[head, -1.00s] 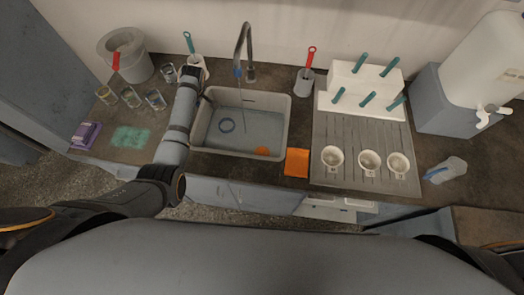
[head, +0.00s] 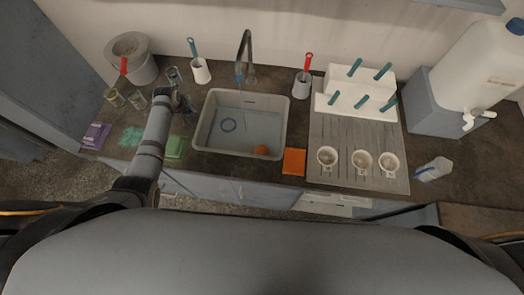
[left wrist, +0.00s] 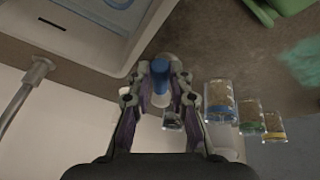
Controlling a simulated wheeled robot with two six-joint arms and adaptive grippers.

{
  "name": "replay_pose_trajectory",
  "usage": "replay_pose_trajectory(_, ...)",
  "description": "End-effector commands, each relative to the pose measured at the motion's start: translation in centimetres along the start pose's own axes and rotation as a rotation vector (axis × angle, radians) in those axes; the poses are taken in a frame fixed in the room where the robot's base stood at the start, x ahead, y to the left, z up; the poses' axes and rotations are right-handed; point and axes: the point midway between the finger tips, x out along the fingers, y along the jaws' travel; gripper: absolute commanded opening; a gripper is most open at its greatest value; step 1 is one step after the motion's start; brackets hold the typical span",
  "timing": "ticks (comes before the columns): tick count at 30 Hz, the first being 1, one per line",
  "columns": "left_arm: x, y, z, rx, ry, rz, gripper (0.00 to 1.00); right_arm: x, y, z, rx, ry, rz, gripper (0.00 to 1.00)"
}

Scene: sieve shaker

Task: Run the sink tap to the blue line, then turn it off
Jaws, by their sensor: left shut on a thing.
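The curved grey tap (head: 245,52) stands behind the sink (head: 198,135), with a blue part at its spout. A faint streak hangs below the spout; I cannot tell whether water is running. The sink holds water, a blue ring (head: 228,125) and an orange thing (head: 262,150). My left gripper (head: 181,103) is over the counter left of the sink, away from the tap. In the left wrist view my left gripper (left wrist: 160,82) is shut on a blue-topped pale thing (left wrist: 160,69), partly hidden by the fingers. My right gripper is out of view.
Banded jars (left wrist: 220,100) stand close beside the left gripper. A white brush holder (head: 201,71) is behind it, a green pad (head: 176,148) in front. An orange cloth (head: 294,161) and a drying board (head: 358,130) with three cups lie right of the sink.

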Motion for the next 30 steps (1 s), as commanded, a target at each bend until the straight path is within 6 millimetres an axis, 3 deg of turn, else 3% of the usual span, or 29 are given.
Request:
replay_pose_trajectory(7,-0.1,-1.0,-0.1,0.111,-0.019,0.045,0.00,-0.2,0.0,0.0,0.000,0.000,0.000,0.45)
replay_pose_trajectory(13,0.1,-2.7,-0.6,0.280,-0.048,0.112,0.00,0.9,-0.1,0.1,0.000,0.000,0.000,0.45)
replay_pose_trajectory(18,-0.1,-2.9,-0.7,0.328,-0.057,0.135,0.00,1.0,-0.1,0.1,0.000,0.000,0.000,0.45)
replay_pose_trajectory(24,0.4,-4.3,-1.4,0.491,-0.083,0.200,0.00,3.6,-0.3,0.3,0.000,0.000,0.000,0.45)
replay_pose_trajectory(30,-0.1,-4.5,-1.7,0.543,-0.093,0.223,0.00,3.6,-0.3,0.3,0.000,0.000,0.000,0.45)
